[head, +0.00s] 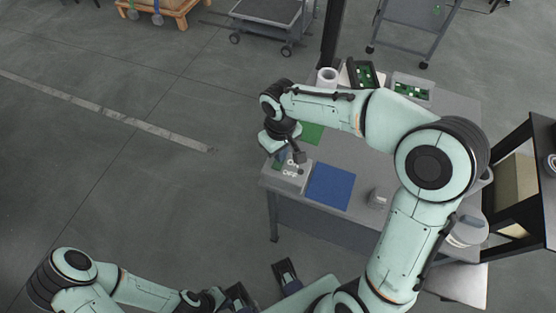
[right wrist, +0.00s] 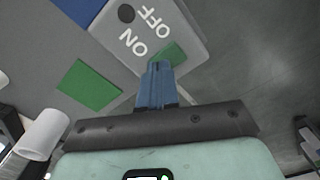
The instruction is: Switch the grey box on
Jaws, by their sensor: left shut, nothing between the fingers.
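The grey box (head: 291,174) sits at the table's near left corner in the head view, beside a blue mat. In the right wrist view the grey box (right wrist: 178,28) shows "ON" and "OFF" lettering, a dark round spot (right wrist: 127,13) by OFF and a green patch (right wrist: 168,56) by ON. My right gripper (head: 298,157) is over the box; its blue fingertips (right wrist: 158,70) are together at the green patch and partly hide it. I cannot tell whether they touch. My left gripper (head: 240,294) is shut and empty, low in the head view, away from the table.
The table (head: 360,161) also holds a blue mat (head: 330,186), a green mat (head: 311,133), a white roll (head: 327,77), trays with green parts (head: 411,88) and a small grey item (head: 378,197). A dark shelf (head: 520,205) stands at right. The floor at left is clear.

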